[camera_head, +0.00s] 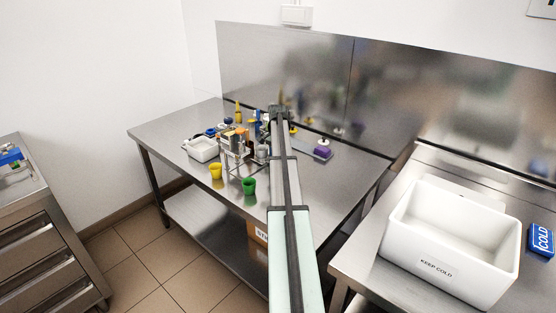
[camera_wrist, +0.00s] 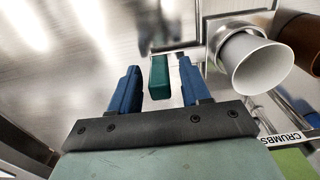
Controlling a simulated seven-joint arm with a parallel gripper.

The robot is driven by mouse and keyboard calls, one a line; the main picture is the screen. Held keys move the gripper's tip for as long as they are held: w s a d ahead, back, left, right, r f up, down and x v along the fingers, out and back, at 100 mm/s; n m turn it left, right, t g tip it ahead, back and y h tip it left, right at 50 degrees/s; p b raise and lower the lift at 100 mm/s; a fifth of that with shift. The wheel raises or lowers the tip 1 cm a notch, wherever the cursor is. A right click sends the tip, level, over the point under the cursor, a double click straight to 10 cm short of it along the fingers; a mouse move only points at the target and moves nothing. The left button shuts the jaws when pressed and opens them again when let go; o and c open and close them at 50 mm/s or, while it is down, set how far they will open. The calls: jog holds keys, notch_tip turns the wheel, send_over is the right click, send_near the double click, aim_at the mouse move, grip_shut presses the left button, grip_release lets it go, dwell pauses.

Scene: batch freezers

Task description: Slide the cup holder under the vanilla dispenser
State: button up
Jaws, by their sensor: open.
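My gripper (camera_wrist: 158,66) is open in the wrist view, with its two blue fingers apart. A green block (camera_wrist: 160,78), which looks like a handle, stands between the fingers with gaps on both sides. A thin metal bar runs behind it toward a square metal holder (camera_wrist: 216,32) on the right. A white cup (camera_wrist: 262,62) sits tilted in the picture at that holder. In the head view my arm hides the gripper and most of the cup holder. I cannot tell which item is the vanilla dispenser.
On the steel table (camera_head: 325,178) are a white bin (camera_head: 201,150), a yellow cup (camera_head: 215,171), a green cup (camera_head: 249,186) and a purple block (camera_head: 322,152). The table's right side is mostly clear.

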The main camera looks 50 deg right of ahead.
jog(key=shift+f, duration=0.5)
jog(key=shift+c, duration=0.4)
grip_shut()
